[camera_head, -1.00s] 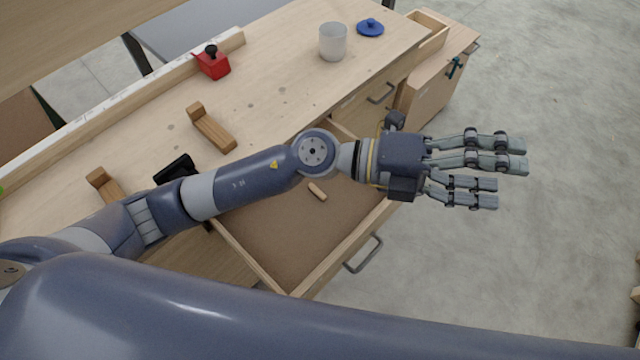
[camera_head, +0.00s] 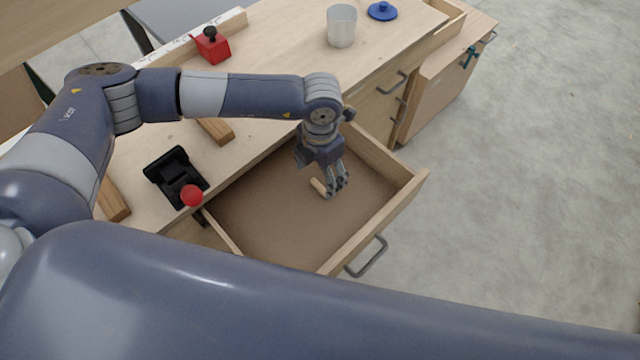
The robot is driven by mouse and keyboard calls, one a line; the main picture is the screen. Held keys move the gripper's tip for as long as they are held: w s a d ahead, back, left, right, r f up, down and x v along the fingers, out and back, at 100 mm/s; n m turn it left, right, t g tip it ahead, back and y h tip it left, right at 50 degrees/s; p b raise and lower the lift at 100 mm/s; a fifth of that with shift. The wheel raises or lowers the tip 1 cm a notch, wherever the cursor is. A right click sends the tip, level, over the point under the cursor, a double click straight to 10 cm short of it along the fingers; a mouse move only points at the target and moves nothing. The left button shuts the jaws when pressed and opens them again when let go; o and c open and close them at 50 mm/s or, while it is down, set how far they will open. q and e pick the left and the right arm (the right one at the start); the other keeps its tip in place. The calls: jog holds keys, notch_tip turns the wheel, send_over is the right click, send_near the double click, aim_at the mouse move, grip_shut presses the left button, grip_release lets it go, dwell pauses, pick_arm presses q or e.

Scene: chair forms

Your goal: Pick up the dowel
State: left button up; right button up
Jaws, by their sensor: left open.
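The dowel (camera_head: 319,187) is a short light-wood peg lying in the open drawer (camera_head: 262,215), toward its back. My left gripper (camera_head: 336,190) points down into the drawer with its fingers right beside the dowel, on its right side. The fingers look open. I cannot tell whether they touch the dowel, and part of it may be hidden behind them. My right gripper is not in view; a large blue arm link of mine crosses the bottom of the picture.
On the bench top are a black device with a red knob (camera_head: 191,195), wooden blocks (camera_head: 216,130), a red box (camera_head: 212,47), a grey cup (camera_head: 341,26) and a blue lid (camera_head: 382,11). The drawer walls (camera_head: 385,215) surround the gripper. Open floor lies to the right.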

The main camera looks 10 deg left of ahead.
aim_at(319, 187)
pick_arm(q)
jog(key=f, duration=0.2)
jog(key=f+p, duration=0.1)
jog(key=f, duration=0.2)
jog(key=shift+a, duration=0.2)
jog(key=shift+f+p, duration=0.3)
jog(key=shift+f, duration=0.15)
jog(key=c, duration=0.8)
